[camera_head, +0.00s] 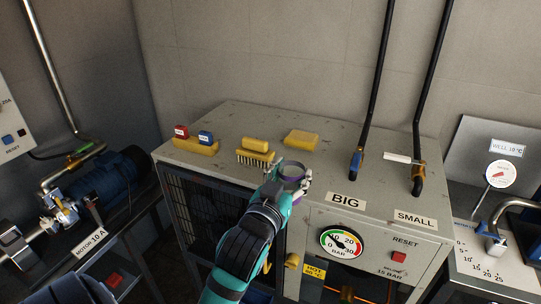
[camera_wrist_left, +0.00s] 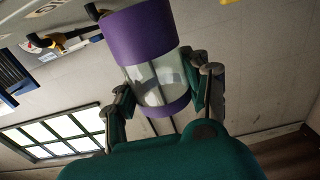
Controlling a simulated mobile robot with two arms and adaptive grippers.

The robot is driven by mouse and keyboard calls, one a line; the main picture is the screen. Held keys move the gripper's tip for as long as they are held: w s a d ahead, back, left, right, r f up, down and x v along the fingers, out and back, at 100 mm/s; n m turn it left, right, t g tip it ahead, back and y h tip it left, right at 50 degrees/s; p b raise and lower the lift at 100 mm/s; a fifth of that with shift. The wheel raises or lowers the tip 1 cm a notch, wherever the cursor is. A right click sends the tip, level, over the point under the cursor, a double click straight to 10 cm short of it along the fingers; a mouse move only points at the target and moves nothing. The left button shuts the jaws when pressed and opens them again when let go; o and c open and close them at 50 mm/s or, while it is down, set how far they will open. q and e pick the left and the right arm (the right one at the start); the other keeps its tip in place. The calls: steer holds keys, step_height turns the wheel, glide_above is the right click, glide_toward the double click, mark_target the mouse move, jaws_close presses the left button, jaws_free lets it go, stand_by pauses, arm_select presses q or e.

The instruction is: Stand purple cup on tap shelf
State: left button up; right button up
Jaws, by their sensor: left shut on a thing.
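I cannot tell whether the cup touches the cabinet top. A metal tap (camera_head: 495,240) stands at the far right over a pale panel (camera_head: 480,272) with a number scale. My right gripper is not in view.
On the grey cabinet (camera_head: 340,160) lie a yellow brush (camera_head: 255,151), a yellow sponge (camera_head: 301,139) and a yellow block (camera_head: 195,146) with red and blue pieces. Two black hoses (camera_head: 375,90) rise at its back right. A pressure gauge (camera_head: 341,242) is on its front.

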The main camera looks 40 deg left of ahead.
arm_select(q)
steer(key=w+a+f+p, duration=0.1)
steer(key=w+a, duration=0.1)
steer(key=w, duration=0.2)
steer(key=w+a+f+p, duration=0.1)
steer(key=w+a+p, duration=0.1)
steer(key=w, duration=0.3)
steer(key=w+a+f+p, duration=0.1)
steer(key=w+a, duration=0.3)
steer(key=shift+w+a+f+p, duration=0.2)
steer(key=shift+w+f+p, duration=0.1)
steer(key=shift+w+p, duration=0.1)
steer(key=shift+s+f, duration=0.1)
steer(key=shift+f, duration=0.4)
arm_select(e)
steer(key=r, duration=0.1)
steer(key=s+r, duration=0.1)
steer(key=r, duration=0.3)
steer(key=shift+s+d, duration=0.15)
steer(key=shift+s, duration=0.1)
arm_select(q)
steer(key=shift+f, duration=0.1)
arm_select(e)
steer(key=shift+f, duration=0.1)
arm_select(q)
steer(key=o, duration=1)
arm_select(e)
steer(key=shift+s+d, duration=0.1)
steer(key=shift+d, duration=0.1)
